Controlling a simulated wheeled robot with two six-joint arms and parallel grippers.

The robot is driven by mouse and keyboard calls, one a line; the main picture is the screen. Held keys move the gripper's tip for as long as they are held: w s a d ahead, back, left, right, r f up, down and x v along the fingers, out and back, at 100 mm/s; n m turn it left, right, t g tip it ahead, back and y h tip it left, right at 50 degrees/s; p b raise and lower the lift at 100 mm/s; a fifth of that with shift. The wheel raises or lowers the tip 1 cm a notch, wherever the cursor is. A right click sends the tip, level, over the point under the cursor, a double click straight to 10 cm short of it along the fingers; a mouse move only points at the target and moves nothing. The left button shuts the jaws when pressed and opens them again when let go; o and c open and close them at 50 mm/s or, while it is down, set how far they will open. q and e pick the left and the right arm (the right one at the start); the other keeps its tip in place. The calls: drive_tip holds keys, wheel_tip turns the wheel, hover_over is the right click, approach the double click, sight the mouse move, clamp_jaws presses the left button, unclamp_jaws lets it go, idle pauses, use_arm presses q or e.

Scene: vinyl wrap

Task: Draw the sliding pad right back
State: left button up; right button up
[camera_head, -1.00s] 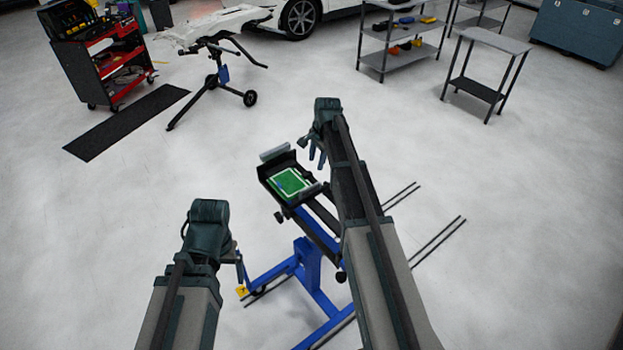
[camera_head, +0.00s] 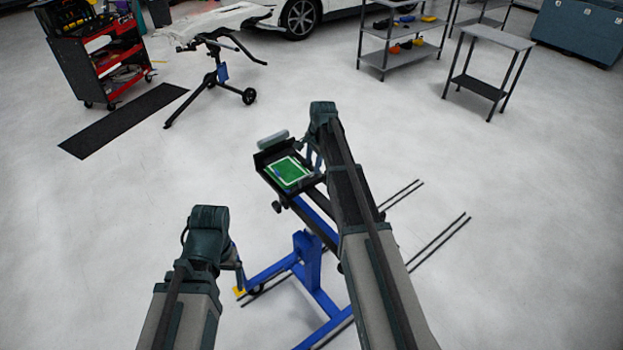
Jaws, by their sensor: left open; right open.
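The stand's black tray (camera_head: 265,161) holds a green sheet with a white border (camera_head: 289,171). A pale grey roll-like bar (camera_head: 273,140) lies along the tray's far edge. I cannot tell for certain which part is the sliding pad. My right gripper (camera_head: 314,160) is open at the tray's right edge, its fingers pointing down; whether it touches anything is unclear. My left gripper (camera_head: 239,279) is open, low and to the left of the blue stand, near a small yellow piece (camera_head: 239,292), apart from the tray.
The blue stand (camera_head: 312,262) carries the tray on a rail, partly hidden by my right arm. Thin dark rods (camera_head: 437,242) stick out to the right. A black wheeled stand (camera_head: 215,75), a tool cart (camera_head: 98,60) and shelves are farther back.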

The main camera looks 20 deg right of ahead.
sight(311, 174)
drive_tip(key=f+b, duration=0.1)
drive_tip(key=f, duration=0.1)
drive_tip(key=f+b, duration=0.2)
drive_tip(key=shift+w+a+f, duration=0.1)
drive_tip(key=shift+w, duration=0.3)
drive_tip(key=shift+c, duration=0.3)
clamp_jaws()
idle(0.8)
